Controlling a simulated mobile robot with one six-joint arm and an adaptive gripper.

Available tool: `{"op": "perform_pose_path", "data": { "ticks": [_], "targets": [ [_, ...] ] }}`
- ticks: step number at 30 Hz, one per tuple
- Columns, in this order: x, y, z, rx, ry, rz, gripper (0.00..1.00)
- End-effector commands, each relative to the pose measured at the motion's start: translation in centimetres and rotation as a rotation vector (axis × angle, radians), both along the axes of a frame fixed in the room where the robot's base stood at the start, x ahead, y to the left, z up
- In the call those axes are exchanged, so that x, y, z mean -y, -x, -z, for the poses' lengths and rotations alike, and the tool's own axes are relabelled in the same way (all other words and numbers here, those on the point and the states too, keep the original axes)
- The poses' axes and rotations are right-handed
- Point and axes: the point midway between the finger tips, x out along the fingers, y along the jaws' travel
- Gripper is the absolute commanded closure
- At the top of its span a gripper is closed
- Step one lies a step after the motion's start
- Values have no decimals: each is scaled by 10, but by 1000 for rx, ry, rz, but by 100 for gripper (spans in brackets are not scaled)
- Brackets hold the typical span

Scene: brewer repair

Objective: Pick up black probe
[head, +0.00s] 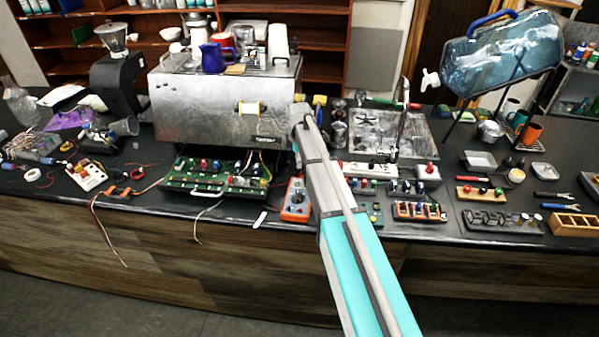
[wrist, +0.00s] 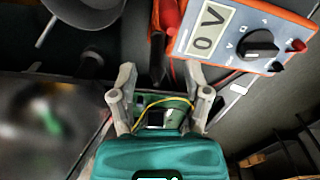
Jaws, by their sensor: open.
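My gripper (wrist: 161,82) is open in the wrist view, with its two fingers spread and nothing between them that I can see held. Just beyond the fingertips are a red probe-like piece (wrist: 170,18) and dark shapes beside it. The orange multimeter (wrist: 245,38), reading 0 V, lies beyond and to the right of the fingers. In the head view the multimeter (head: 296,201) is on the counter, left of my arm. My gripper's end (head: 303,118) is in front of the machine's right side, its fingers too small to judge.
A steel brewer (head: 200,105) stands behind, with a green circuit board (head: 215,180) before it. A sink (head: 385,130) and several component trays are right of my arm. A white strip (head: 260,219) lies near the counter's front edge. Loose wires hang over the edge at left.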

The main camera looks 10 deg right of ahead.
Motion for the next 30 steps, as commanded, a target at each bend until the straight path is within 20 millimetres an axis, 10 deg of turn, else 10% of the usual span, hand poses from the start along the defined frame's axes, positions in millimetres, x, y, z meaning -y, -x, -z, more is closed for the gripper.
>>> {"op": "perform_pose_path", "data": {
  "ticks": [30],
  "targets": [
    [-5,-1,51,0,0,0,38]
  ]
}}
